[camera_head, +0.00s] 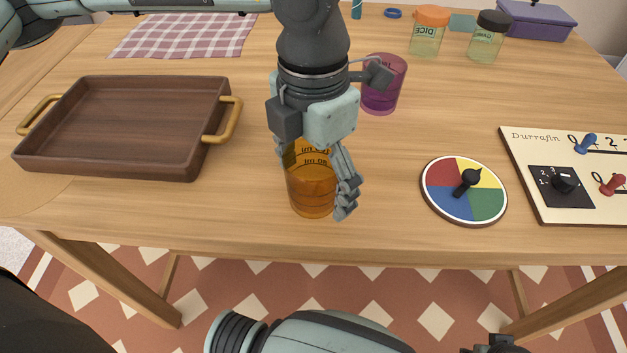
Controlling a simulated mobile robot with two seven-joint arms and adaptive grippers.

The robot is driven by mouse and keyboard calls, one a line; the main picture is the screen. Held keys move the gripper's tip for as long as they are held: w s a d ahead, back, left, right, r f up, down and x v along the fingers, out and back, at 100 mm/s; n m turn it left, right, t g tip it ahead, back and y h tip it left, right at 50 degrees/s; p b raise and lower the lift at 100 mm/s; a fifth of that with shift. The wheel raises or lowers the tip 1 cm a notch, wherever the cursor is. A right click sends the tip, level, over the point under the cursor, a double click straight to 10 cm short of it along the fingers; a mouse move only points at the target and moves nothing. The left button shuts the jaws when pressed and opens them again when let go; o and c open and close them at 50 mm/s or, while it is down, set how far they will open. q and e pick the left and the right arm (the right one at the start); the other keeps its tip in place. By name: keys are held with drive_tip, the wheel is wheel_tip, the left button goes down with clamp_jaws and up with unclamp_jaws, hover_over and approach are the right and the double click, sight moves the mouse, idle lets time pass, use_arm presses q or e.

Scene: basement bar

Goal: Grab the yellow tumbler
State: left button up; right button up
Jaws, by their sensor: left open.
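The yellow tumbler (311,190) is a see-through amber cup standing upright on the wooden table, near its front edge. My left gripper (318,178) points down over it and is open. One finger shows along the tumbler's right side; the other is mostly hidden at its upper left. The tumbler stands between the fingers, and I cannot tell whether they touch it. The gripper body hides its rim. Part of my right arm shows at the bottom edge, but its fingers are out of view.
A purple tumbler (384,84) stands close behind my left gripper. A brown tray (125,160) with gold handles lies to the left. A colour spinner (443,203) and a white game board (545,205) lie to the right. Jars (428,34) stand at the back.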

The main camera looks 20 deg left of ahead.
use_arm(q)
drive_tip(key=c, duration=1.5)
drive_tip(key=shift+r, duration=0.1)
